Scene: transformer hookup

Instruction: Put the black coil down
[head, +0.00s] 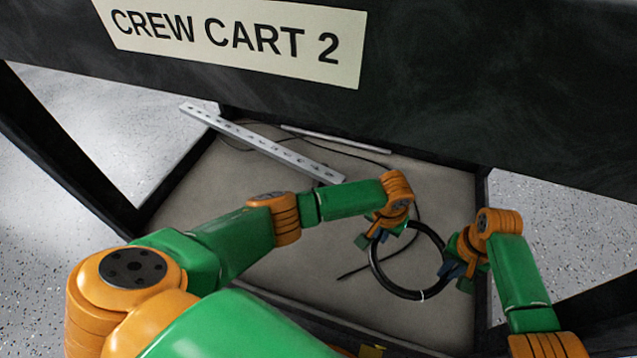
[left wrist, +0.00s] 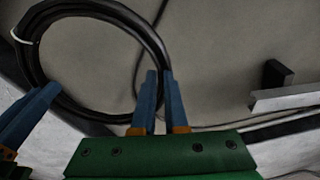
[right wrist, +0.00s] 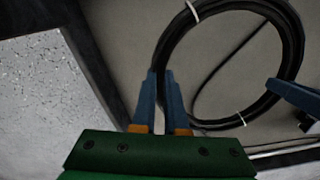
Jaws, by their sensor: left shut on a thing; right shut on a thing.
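The black coil (head: 395,290) is a ring of dark cable with pale ties, over the lower shelf (head: 230,180) of the cart. It also shows in the left wrist view (left wrist: 155,45) and the right wrist view (right wrist: 296,45). My left gripper (head: 372,238) is shut on the coil's rim at its upper left in the head view. My right gripper (head: 455,268) is shut on the rim at the right. The blue fingers partly cover the rim at both grips. I cannot tell whether the coil touches the shelf.
A silver slotted bar (head: 262,143) lies across the shelf's back left, with another pale bar (head: 335,139) behind. A thin dark cable (head: 360,270) runs over the shelf below the coil. The cart's dark upper panel (head: 420,75) overhangs the back, and posts stand at the sides.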

